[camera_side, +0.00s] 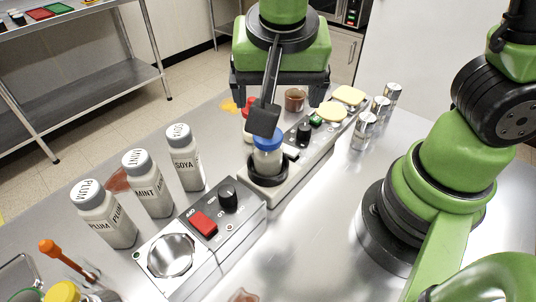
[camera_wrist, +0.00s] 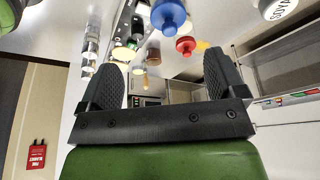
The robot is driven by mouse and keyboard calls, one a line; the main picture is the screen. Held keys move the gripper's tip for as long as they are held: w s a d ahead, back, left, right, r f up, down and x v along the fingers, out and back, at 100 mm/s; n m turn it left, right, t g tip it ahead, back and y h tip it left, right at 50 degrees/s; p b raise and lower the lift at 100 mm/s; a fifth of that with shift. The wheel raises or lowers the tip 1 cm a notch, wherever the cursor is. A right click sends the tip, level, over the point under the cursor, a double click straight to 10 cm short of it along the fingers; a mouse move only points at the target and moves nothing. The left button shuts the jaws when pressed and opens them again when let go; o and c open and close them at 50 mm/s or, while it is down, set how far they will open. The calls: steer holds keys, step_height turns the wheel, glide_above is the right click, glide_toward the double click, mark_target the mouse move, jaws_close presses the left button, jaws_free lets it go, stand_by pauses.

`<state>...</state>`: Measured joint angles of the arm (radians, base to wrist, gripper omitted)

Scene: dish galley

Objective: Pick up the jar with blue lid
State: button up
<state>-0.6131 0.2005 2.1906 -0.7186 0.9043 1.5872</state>
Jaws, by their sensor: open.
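The jar with the blue lid (camera_side: 267,158) stands upright in the dark round holder of a grey device, in the middle of the side view. Its blue lid shows at the top of the wrist view (camera_wrist: 168,14). My gripper (camera_side: 265,117) is just above the lid in the side view, with one dark finger overlapping the lid's upper edge; I cannot tell whether it touches. In the wrist view my gripper (camera_wrist: 162,72) has its two fingers wide apart with nothing between them, and the jar lies beyond the fingertips.
A red-lidded bottle (camera_side: 249,122) stands close behind the jar; it shows in the wrist view (camera_wrist: 186,45). Labelled white bottles, SOYA (camera_side: 187,160), MINT (camera_side: 148,187) and PLUM (camera_side: 106,217), stand left. A box with a red switch (camera_side: 203,223) is in front. Metal cans (camera_side: 364,131) stand right.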

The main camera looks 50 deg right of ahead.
mark_target(268, 146)
steer(key=shift+m+h, duration=0.3)
steer(key=shift+h, duration=0.2)
steer(key=f, duration=0.2)
steer(key=w+f, duration=0.1)
steer(key=f, duration=0.3)
steer(key=shift+w+f, duration=0.3)
steer(key=shift+w, duration=0.05)
steer(key=x, duration=0.5)
steer(key=shift+w, duration=0.2)
steer(key=c, duration=1.3)
steer(key=shift+o, duration=0.2)
steer(key=shift+r, duration=0.1)
steer(key=shift+r, duration=0.1)
